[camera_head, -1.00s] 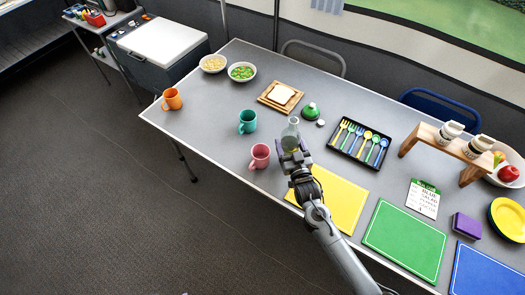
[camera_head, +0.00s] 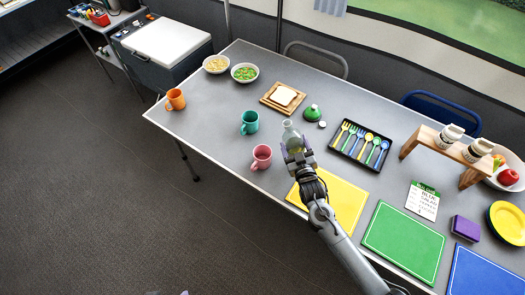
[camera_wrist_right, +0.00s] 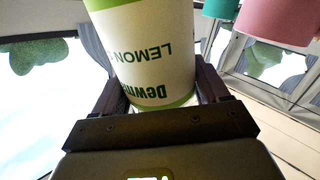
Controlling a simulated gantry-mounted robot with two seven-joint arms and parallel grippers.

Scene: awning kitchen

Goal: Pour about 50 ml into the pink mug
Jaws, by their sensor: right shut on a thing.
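The pink mug (camera_head: 262,156) stands upright near the table's front edge in the head view. My right gripper (camera_head: 297,153) is just right of it, shut on a clear bottle (camera_head: 292,138) with yellow-green contents. The bottle leans slightly left, its mouth up and apart from the mug. In the right wrist view the bottle's label (camera_wrist_right: 155,62) reads "LEMON" upside down, between the fingers. The pink mug (camera_wrist_right: 283,18) is at the upper right there. No liquid stream shows. The level in the bottle and the mug's inside are unclear. My left gripper is not in view.
A teal mug (camera_head: 249,122) stands behind the pink mug, an orange mug (camera_head: 175,99) at the far left. A green dome-shaped thing (camera_head: 313,113), a small white disc (camera_head: 322,124) and a cutlery tray (camera_head: 359,145) are right of the bottle. A yellow mat (camera_head: 340,203) lies in front.

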